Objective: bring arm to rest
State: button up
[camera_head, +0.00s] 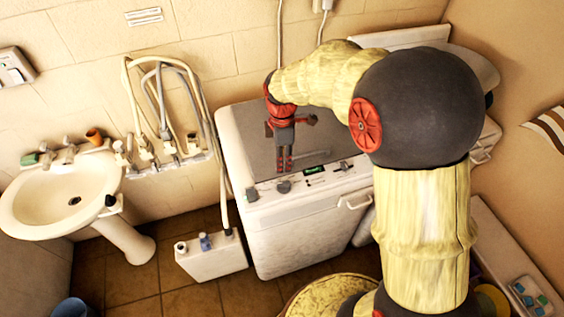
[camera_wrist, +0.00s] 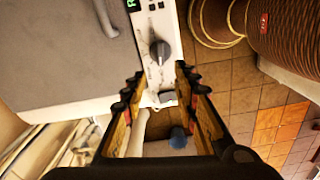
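My arm reaches from the right across the white washing machine (camera_head: 290,235). My gripper (camera_head: 284,168) hangs fingers-down over the front part of the machine's grey top, near the control panel. In the wrist view, my gripper (camera_wrist: 156,84) has its two fingers apart with nothing held between them. Beyond the fingertips are the panel's dark knob (camera_wrist: 160,51) and the white machine's front edge. I cannot tell the exact height of the fingertips above the machine.
A washbasin (camera_head: 60,200) stands at the left, with an orange cup (camera_head: 94,136) on its back rim. Hoses and taps (camera_head: 165,105) run along the wall. A white container (camera_head: 210,258) stands on the tiled floor beside the machine. A blue bucket (camera_head: 72,309) is at lower left.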

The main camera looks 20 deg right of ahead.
dwell(0.4)
jog(key=s+r+m+t+b, duration=0.1)
jog(key=s+m+t+b, duration=0.1)
jog(key=s+m+b, duration=0.5)
jog(key=s+r+m+t+b, duration=0.2)
jog(key=s+m+b, duration=0.5)
jog(key=s, duration=0.8)
jog(key=shift+s+d+r+m+t, duration=0.15)
jog(key=shift+r+m+t, duration=0.1)
jog(key=shift+m+t, duration=0.7)
jog(key=c, duration=0.3)
dwell(0.3)
